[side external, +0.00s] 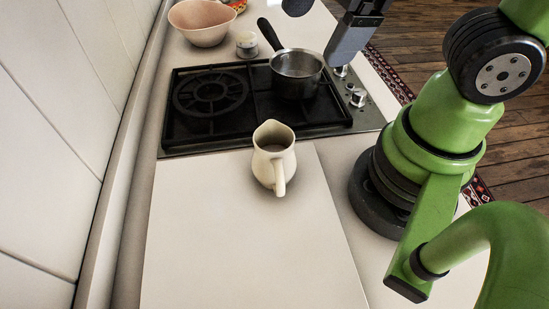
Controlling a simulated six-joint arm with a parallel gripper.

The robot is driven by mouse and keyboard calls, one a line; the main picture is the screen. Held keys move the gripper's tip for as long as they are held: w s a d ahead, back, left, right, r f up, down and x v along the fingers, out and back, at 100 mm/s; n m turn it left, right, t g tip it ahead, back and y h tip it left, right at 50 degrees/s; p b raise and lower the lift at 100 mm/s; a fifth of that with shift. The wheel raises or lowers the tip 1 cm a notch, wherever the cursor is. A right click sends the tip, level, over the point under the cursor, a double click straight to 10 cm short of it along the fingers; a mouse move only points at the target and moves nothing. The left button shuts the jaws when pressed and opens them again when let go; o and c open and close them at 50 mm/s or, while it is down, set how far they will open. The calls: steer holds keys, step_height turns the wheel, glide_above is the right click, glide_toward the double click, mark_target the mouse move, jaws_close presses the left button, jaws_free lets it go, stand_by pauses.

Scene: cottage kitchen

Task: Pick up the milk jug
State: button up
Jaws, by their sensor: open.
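The milk jug (268,168) is cream-coloured and stands upright on the pale counter, just in front of the stove. Its handle points toward the camera and slightly right. My gripper (330,45) shows only in part at the top of the side view, above and beyond the right side of the stove. It is open and well apart from the jug, with nothing seen between its fingers.
A black gas stove (215,122) lies behind the jug, with a steel saucepan (298,68) on it. A pink bowl (203,26) and a small jar (246,44) stand at the back. The counter (235,245) in front of the jug is clear. A wall runs along the left.

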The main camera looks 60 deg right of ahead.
steer(key=a+f+n+g+h, duration=0.15)
steer(key=a+f+n, duration=0.25)
steer(key=n, duration=0.7)
steer(key=n+t+h, duration=0.2)
steer(key=n+h, duration=0.1)
steer(key=n, duration=1.8)
glide_above(280, 172)
steer(key=s+a, duration=0.2)
step_height(280, 172, down, 8)
steer(key=shift+d+g+x, duration=0.25)
steer(key=shift+x, duration=4.4)
steer(key=shift+w+a, duration=0.1)
steer(key=shift+w, duration=0.05)
steer(key=c, duration=1)
